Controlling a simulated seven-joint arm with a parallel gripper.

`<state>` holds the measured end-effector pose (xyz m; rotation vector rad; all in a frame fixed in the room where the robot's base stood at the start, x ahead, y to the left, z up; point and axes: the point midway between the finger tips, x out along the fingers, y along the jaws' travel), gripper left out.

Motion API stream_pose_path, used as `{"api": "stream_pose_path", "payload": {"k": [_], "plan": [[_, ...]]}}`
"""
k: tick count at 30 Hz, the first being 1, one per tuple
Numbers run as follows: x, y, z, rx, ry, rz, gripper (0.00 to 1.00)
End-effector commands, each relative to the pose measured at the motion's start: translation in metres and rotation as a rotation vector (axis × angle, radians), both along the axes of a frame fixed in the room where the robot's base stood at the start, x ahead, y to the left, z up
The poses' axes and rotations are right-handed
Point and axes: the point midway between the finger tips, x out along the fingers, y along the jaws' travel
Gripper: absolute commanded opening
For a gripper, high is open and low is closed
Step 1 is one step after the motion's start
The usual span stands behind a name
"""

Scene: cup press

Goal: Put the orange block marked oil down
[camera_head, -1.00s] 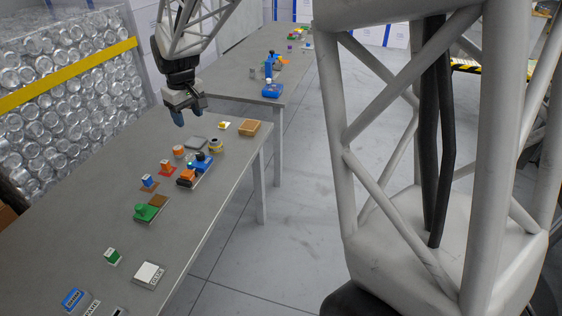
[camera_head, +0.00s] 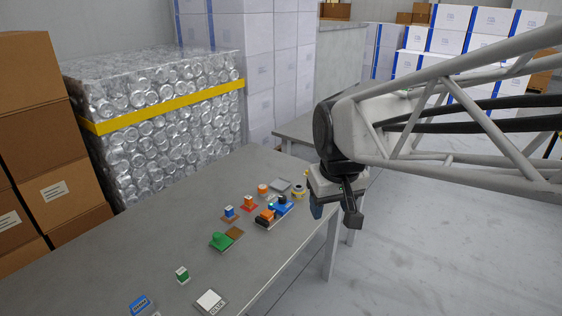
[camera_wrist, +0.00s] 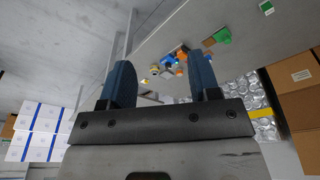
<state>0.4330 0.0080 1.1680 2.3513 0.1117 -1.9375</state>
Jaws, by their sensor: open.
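Another orange block (camera_head: 266,214) sits on a tray with blue and black parts, and an orange round piece (camera_head: 263,189) stands behind. My gripper (camera_head: 335,208) hangs beyond the table's right edge, to the right of these things, apart from them. In the wrist view its two blue fingers (camera_wrist: 162,66) are spread wide with nothing held between them. The small parts show far off there, so I cannot tell which is the oil block.
The table (camera_head: 120,268) also holds a blue-and-white block (camera_head: 229,212), a green piece (camera_head: 220,241), a green-and-white block (camera_head: 182,275), a white-topped piece (camera_head: 210,301) and a grey plate (camera_head: 280,185). Wrapped cans (camera_head: 160,130) stand behind. Floor right of the table is clear.

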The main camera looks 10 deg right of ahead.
Motion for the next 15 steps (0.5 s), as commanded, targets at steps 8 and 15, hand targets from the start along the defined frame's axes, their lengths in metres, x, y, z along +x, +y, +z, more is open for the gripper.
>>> {"api": "stream_pose_path", "payload": {"k": [8,15], "plan": [[-0.074,-0.008,-0.014,0.012,-0.027,-0.082,0.56],[-0.110,-0.012,-0.026,0.020,-0.039,-0.127,0.56]]}}
